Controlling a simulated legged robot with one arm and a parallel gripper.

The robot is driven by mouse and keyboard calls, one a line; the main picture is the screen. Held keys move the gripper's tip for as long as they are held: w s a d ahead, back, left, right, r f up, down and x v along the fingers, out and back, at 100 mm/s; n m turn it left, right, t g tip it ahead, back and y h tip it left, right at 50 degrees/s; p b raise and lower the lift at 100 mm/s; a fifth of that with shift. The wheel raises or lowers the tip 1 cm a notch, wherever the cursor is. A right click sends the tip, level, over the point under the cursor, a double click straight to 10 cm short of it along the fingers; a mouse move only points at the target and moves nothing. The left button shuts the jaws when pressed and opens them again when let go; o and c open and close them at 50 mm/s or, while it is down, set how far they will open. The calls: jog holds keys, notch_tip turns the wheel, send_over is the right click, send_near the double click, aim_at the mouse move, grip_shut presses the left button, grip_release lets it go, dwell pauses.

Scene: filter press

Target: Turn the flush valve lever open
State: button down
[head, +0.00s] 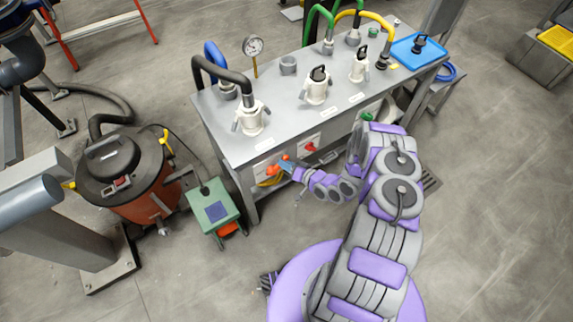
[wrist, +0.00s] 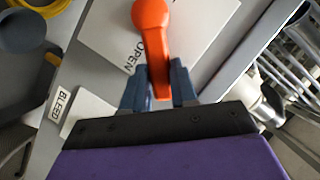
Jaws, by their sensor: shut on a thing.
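The orange lever (wrist: 151,25) fills the top middle of the wrist view. It runs from a rounded hub down between my fingers. A pale plate (wrist: 108,38) behind it carries the word OPEN, beside the lever's left side. My gripper (wrist: 159,78) has its blue-grey fingers on both sides of the lever's lower end and is shut on it. In the head view my gripper (head: 287,166) is at the bench's front face, by the orange lever (head: 272,171), which is partly covered by the fingers.
The grey bench (head: 270,112) carries several capped fittings and hoses. A red knob (head: 310,147) and a green knob (head: 367,116) are on its front, right of my gripper. A green box (head: 214,208) and an orange drum (head: 145,207) stand to the left. Floor in front is clear.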

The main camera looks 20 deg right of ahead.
jog(key=c, duration=0.9)
grip_release()
jog(key=shift+d, duration=0.15)
jog(key=p+v, duration=0.2)
jog(key=v, duration=1.5)
jog(key=shift+s+d, duration=0.1)
jog(key=shift+s, duration=0.05)
